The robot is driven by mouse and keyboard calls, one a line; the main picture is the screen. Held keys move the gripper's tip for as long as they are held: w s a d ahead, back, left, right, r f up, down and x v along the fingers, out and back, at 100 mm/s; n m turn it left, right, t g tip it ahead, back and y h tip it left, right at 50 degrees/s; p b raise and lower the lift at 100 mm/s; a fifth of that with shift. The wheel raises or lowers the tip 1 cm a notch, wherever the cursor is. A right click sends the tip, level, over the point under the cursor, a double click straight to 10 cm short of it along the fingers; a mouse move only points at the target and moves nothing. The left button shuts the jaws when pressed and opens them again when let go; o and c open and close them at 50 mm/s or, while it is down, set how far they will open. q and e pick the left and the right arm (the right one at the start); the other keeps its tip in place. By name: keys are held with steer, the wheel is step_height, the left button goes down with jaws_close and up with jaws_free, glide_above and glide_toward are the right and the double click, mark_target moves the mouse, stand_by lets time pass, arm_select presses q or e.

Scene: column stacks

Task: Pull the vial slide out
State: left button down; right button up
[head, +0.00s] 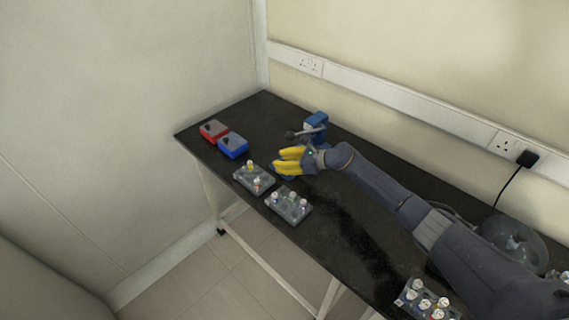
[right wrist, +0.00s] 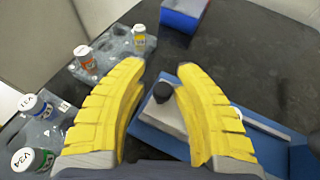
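A blue unit (right wrist: 150,143) lies under my right gripper in the right wrist view. It carries a grey block (right wrist: 165,118) with a round black knob (right wrist: 162,91), likely the vial slide and its handle. My right gripper (right wrist: 148,68) is open, its yellow fingers either side of the knob's line. The knob appears close to the right-hand finger; I cannot tell whether they touch. In the head view the right gripper (head: 276,160) hangs over the bench and hides most of this unit. My left gripper is not in view.
Grey racks with capped vials (head: 254,178) (head: 289,204) stand along the bench's front edge. A red box (head: 213,130) and a blue box (head: 232,145) sit at the far end. A blue device (head: 316,121) stands behind the gripper. Another vial rack (head: 425,303) is at lower right.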

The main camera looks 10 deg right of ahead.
steer(key=shift+d+f, duration=0.15)
steer(key=shift+f, duration=0.1)
steer(key=shift+s+d, duration=0.2)
steer(key=shift+d, duration=0.1)
steer(key=v, duration=1.1)
steer(key=shift+r, duration=0.25)
steer(key=shift+s+a, duration=0.1)
